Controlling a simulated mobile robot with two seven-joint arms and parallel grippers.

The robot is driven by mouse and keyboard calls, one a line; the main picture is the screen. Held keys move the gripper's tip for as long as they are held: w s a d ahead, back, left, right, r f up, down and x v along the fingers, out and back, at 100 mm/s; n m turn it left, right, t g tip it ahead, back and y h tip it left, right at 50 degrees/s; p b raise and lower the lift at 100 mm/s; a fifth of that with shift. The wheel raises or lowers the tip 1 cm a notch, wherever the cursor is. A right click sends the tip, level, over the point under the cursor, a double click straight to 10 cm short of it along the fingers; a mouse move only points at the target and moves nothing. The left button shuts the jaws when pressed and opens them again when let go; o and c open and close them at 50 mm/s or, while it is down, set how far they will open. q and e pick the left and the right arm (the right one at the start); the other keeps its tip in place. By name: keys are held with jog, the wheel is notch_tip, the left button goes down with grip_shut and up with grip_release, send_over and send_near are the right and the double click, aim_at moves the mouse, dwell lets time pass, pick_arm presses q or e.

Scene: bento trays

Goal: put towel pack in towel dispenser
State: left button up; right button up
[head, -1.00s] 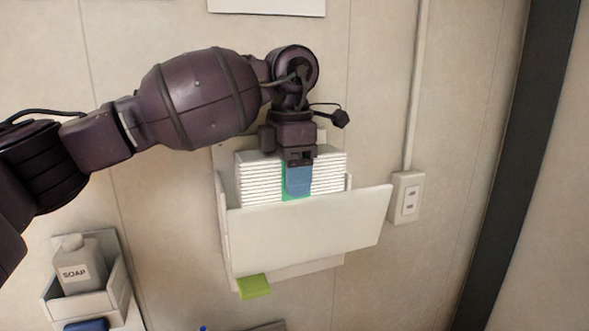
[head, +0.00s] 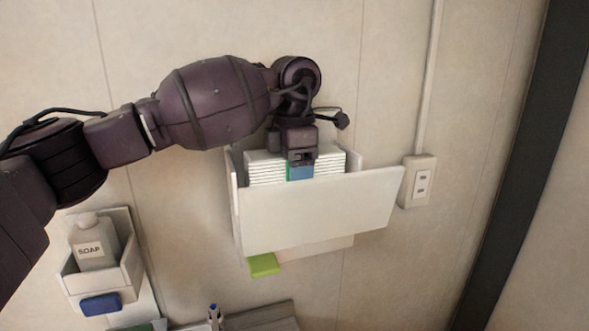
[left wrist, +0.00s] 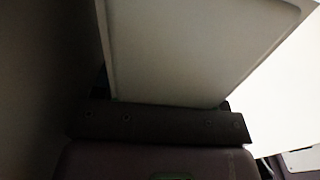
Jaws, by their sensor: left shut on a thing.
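The towel pack (head: 265,168) is a white stack of folded towels with a blue and green band. It stands upright inside the wall-mounted white towel dispenser (head: 320,212), its lower part hidden behind the tilted-out front panel. My left gripper (head: 300,172) is shut on the pack at the band, from above, at the dispenser's open top. In the left wrist view, a pale flat surface (left wrist: 195,45) fills the middle above the dark gripper body; I cannot tell whether it is the pack or the dispenser panel. My right gripper is not in view.
A soap bottle (head: 91,243) stands in a white wall holder (head: 130,268) at the lower left, with a blue block (head: 101,304) at its front. A green tab (head: 264,265) is under the dispenser.

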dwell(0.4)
pick_arm(q)
jog(key=o, duration=1.2)
jog(key=shift+o, duration=0.7)
jog(key=shift+r, duration=0.1)
jog(key=shift+r+p, duration=0.7)
jog(key=shift+r, duration=3.2)
